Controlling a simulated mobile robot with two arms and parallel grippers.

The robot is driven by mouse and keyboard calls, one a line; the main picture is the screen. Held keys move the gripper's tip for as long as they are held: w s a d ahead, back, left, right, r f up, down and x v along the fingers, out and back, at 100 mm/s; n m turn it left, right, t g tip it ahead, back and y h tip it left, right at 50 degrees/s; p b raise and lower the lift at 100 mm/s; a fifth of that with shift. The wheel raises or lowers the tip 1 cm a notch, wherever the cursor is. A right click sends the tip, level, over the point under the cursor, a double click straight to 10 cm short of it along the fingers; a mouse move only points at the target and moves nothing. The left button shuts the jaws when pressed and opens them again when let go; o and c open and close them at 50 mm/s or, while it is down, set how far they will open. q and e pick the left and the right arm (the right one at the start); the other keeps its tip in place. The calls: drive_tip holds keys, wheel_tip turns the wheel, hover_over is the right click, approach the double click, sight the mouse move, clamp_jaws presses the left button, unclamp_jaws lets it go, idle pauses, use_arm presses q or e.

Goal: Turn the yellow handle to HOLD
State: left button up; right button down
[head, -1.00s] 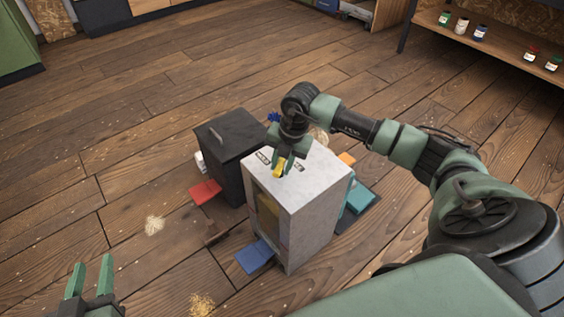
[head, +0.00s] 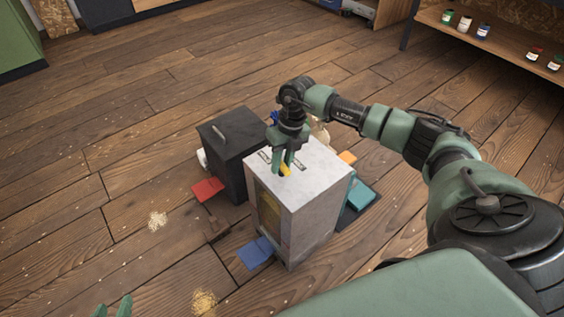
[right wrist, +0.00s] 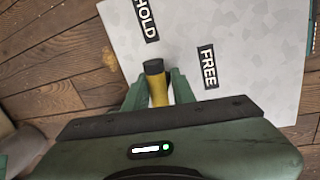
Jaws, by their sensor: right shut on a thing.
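The yellow handle (head: 285,169) is on top of a pale grey box (head: 318,182). In the right wrist view the handle (right wrist: 157,88) has a dark tip, which points toward the near end of the HOLD label (right wrist: 146,19). The FREE label (right wrist: 208,67) lies to its right. My right gripper (head: 284,168) comes down from above and is shut on the handle, one finger on each side. The handle's base is hidden behind the gripper body.
A black lidded bin (head: 231,155) stands close left of the box. A red flap (head: 208,189), a blue flap (head: 255,252) and a teal item (head: 361,194) are low around them. A shelf with jars (head: 484,32) is at the back right. Wooden floor is open on the left.

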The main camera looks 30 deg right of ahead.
use_arm(q)
drive_tip(key=shift+s+f, duration=0.1)
use_arm(e)
drive_tip(key=shift+a+n, duration=0.1)
drive_tip(key=shift+n, duration=0.6)
use_arm(q)
drive_tip(key=shift+a, duration=0.1)
use_arm(e)
drive_tip(key=c, duration=1.2)
unclamp_jaws()
drive_tip(key=shift+r, duration=0.25)
use_arm(q)
drive_tip(key=s+a+f+g+y+p, duration=0.1)
drive_tip(key=s+f+g, duration=0.3)
drive_tip(key=s, duration=0.4)
drive_tip(key=shift+s+a+g+p, duration=0.35)
drive_tip(key=shift+a+g+p, duration=0.15)
drive_tip(key=shift+a, duration=0.4)
use_arm(e)
drive_tip(key=r, duration=0.2)
drive_tip(key=d+r, duration=0.1)
drive_tip(key=r, duration=0.4)
drive_tip(key=shift+w+d+r, duration=0.1)
drive_tip(key=shift+d, duration=0.15)
